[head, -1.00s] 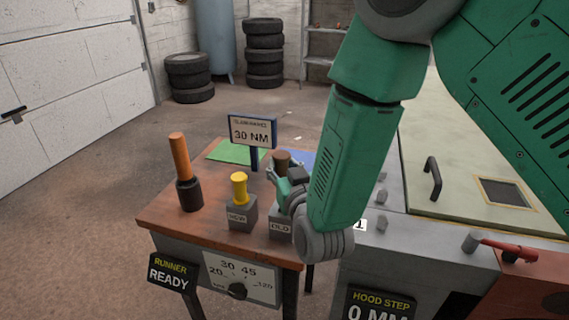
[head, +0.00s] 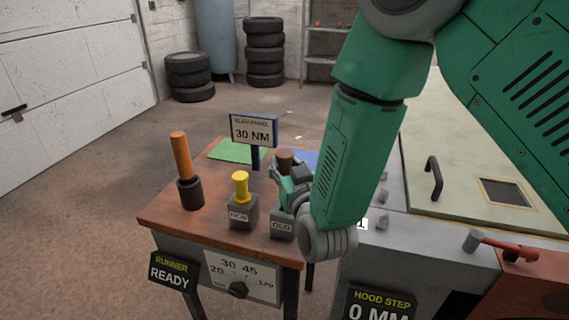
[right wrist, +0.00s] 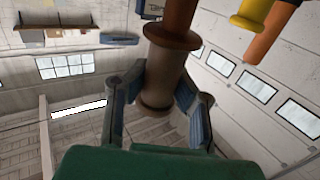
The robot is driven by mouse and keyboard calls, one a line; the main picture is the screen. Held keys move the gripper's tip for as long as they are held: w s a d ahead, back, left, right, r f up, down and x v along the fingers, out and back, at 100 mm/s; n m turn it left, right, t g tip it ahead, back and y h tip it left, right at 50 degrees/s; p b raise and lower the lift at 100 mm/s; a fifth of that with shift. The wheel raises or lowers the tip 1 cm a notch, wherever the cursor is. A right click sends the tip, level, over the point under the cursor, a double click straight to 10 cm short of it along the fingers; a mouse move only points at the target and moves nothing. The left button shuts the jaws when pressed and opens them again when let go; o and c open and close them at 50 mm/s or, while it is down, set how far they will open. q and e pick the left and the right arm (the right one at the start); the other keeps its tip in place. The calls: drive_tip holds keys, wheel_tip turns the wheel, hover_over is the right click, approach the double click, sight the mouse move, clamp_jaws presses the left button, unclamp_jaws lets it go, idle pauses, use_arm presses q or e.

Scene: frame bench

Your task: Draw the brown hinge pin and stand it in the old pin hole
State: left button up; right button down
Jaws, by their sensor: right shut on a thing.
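My right gripper (head: 290,186) is shut on the brown hinge pin (head: 284,159), just above the grey block marked OLD (head: 281,228). The pin's brown top stands out above the fingers, roughly upright. The gripper hides its lower part in the head view, so I cannot tell whether its end is in the hole. In the right wrist view the brown pin (right wrist: 168,70) sits between the two fingers (right wrist: 160,88), its flange beyond them. A yellow pin (head: 241,187) stands in the grey block marked NEW (head: 243,214), left of the OLD block. My left gripper is not in view.
An orange-handled tool (head: 183,170) stands upright at the bench's left. A 30 NM sign (head: 252,130) rises behind the blocks, near a green mat (head: 234,151) and a blue mat (head: 301,158). The pale hood panel (head: 460,190) with a black handle (head: 433,178) lies to the right.

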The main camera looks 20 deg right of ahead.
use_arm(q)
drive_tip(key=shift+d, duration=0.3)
use_arm(e)
drive_tip(key=shift+d, duration=0.5)
drive_tip(key=shift+a, duration=0.1)
drive_tip(key=shift+a, duration=0.55)
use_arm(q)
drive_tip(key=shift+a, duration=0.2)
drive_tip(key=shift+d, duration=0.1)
use_arm(e)
drive_tip(key=shift+d+f, duration=0.1)
drive_tip(key=shift+d, duration=0.1)
use_arm(q)
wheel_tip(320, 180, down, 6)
drive_tip(key=b, duration=0.6)
use_arm(e)
drive_tip(key=shift+f, duration=3.95)
drive_tip(key=c, duration=1.3)
unclamp_jaws()
drive_tip(key=shift+a, duration=0.1)
